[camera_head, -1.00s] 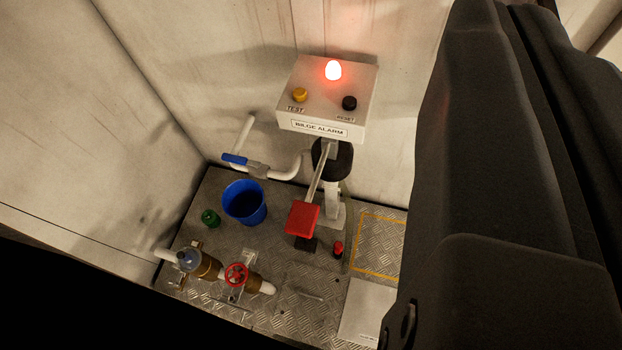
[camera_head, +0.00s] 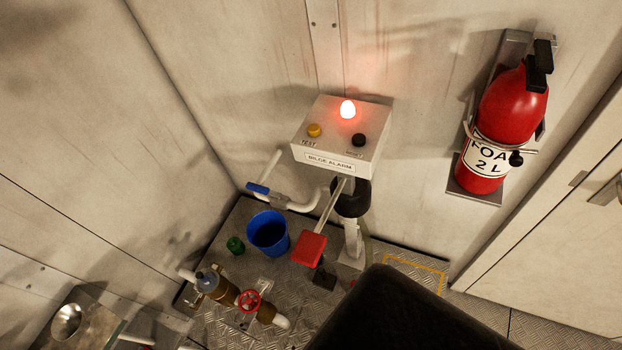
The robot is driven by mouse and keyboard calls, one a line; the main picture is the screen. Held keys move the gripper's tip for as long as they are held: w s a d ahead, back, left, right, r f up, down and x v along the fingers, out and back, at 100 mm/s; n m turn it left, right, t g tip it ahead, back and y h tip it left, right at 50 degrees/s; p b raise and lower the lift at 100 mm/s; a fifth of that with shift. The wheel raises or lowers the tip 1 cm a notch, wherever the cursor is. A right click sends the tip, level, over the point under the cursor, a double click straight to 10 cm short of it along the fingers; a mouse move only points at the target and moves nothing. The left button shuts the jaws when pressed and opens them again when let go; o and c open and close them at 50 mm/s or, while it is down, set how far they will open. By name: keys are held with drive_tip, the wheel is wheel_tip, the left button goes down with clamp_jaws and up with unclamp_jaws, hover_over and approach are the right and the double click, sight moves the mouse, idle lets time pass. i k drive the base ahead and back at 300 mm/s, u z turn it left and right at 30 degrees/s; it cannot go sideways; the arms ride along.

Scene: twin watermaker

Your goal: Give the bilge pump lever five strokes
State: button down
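The bilge pump stands against the back wall, with a black round body (camera_head: 352,198) on a pale upright stand. A thin grey lever (camera_head: 330,205) slants down toward the camera from it, ending in a flat red grip (camera_head: 309,249). A small dark block (camera_head: 324,279) sits under the grip. The bilge alarm box (camera_head: 342,137) above hides the top of the pump. A dark part of my own arm fills the bottom middle and hides the floor right of the lever. My gripper's fingers do not show, and nothing is seen touching the lever.
A red lamp (camera_head: 348,109) glows on the alarm box. A blue bucket (camera_head: 268,233) and green object (camera_head: 235,245) stand left of the lever. A red valve wheel (camera_head: 249,301) sits on pipework in front. A blue-handled pipe valve (camera_head: 258,189) is behind. A fire extinguisher (camera_head: 506,125) hangs right.

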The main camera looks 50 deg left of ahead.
sight(309, 247)
drive_tip(key=u, duration=0.05)
drive_tip(key=k, duration=1.65)
drive_tip(key=u, duration=0.5)
drive_tip(key=i, duration=1.7)
drive_tip(key=z, duration=0.05)
